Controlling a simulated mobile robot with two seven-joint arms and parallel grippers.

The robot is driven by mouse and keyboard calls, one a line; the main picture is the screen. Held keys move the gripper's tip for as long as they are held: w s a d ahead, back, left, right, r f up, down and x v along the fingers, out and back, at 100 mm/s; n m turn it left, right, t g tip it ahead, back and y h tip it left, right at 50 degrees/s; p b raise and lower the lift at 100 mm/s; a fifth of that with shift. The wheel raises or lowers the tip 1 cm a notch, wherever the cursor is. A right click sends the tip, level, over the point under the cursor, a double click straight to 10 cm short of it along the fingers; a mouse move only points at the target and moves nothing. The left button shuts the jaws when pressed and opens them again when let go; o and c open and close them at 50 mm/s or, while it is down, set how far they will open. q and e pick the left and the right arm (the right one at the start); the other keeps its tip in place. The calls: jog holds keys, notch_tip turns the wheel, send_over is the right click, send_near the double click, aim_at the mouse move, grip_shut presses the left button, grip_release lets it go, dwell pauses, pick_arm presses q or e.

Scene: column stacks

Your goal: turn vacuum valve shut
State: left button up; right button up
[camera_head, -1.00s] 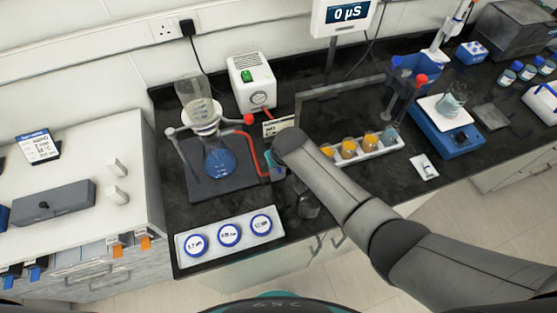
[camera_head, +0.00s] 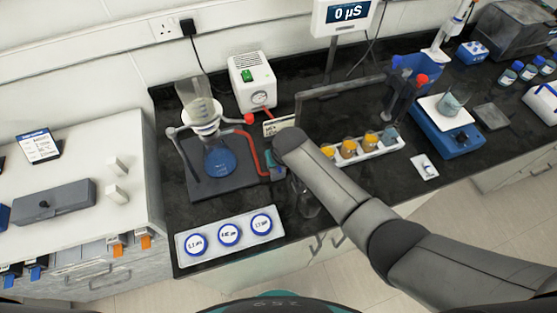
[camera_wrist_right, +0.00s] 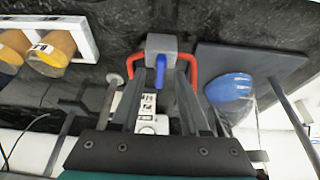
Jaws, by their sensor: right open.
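In the right wrist view, the vacuum valve is a grey block (camera_wrist_right: 162,45) with a blue handle (camera_wrist_right: 161,68) and red hose on both sides. My right gripper (camera_wrist_right: 160,85) is open, its two dark fingers on either side of the blue handle. I cannot tell whether they touch it. In the head view, my right arm reaches in from the lower right and hides most of the valve and gripper. The red hose (camera_head: 257,150) runs beside the flask of blue liquid (camera_head: 219,160), which also shows in the wrist view (camera_wrist_right: 229,90). My left gripper is not in view.
A white pump (camera_head: 253,82) with a gauge stands behind the flask. A tray of blue-rimmed discs (camera_head: 188,262) lies in front.

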jog(key=shift+r, duration=0.15)
jog(key=shift+v, duration=1)
jog(key=v, duration=1.3)
